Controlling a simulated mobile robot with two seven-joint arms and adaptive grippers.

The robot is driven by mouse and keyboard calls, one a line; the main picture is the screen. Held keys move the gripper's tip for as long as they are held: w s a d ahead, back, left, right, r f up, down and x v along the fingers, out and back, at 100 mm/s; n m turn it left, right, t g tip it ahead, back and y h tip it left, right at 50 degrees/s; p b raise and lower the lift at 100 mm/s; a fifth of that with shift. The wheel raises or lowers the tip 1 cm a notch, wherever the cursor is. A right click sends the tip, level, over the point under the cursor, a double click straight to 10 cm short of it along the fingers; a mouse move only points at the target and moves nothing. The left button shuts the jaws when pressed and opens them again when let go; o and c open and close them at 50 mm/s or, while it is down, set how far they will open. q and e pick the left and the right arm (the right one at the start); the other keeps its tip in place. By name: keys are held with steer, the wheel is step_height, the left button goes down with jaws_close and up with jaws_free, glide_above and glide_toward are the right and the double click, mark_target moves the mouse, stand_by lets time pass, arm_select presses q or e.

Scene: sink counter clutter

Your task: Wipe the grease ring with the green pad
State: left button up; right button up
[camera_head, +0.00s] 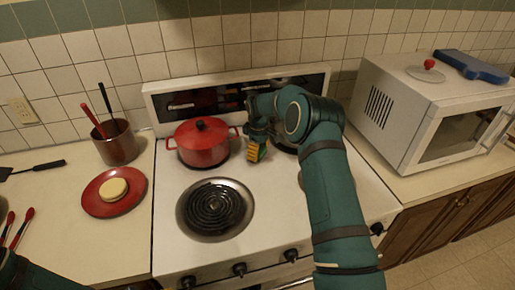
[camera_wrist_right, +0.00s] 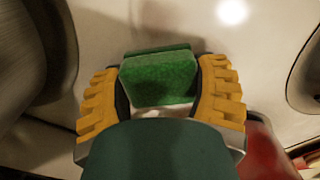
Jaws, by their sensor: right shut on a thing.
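My right gripper (camera_head: 257,152) is over the white stove top (camera_head: 172,240), just right of the red pot. Its yellow ridged fingers are shut on the green pad (camera_wrist_right: 158,78). In the right wrist view the pad sits between both fingers (camera_wrist_right: 160,100), with a pale strip under its near edge. I cannot tell whether the pad touches the stove. I cannot make out a distinct grease ring; the gripper and arm hide part of the stove top. My left gripper is outside the view.
A lidded red pot (camera_head: 200,150) stands close left of the gripper. A coil burner (camera_head: 215,208) is in front. A red plate (camera_head: 98,205) with a round pale item, a utensil pot (camera_head: 115,145) and a spatula (camera_head: 40,168) lie left. A microwave (camera_head: 420,110) stands right.

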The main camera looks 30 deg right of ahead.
mark_target(257, 166)
steer(key=shift+s+a, duration=0.2)
steer(key=shift+s, duration=0.65)
steer(key=shift+s+a, duration=0.2)
steer(key=shift+s, duration=0.6)
steer(key=shift+s+a, duration=0.2)
steer(key=shift+s, duration=0.65)
steer(key=shift+w+a, duration=0.15)
steer(key=shift+a, duration=0.35)
steer(key=shift+w+a, duration=0.15)
steer(key=shift+a, duration=0.35)
steer(key=shift+w+d+f, duration=0.1)
steer(key=shift+w+d, duration=0.15)
steer(key=shift+w, duration=0.6)
steer(key=shift+w+d, duration=0.2)
steer(key=shift+w, duration=0.65)
steer(key=shift+w+d, duration=0.25)
steer(key=shift+w, duration=0.7)
steer(key=shift+w+d, duration=0.2)
steer(key=shift+w, duration=0.7)
steer(key=shift+r+p, duration=1.75)
steer(key=shift+r, duration=1.4)
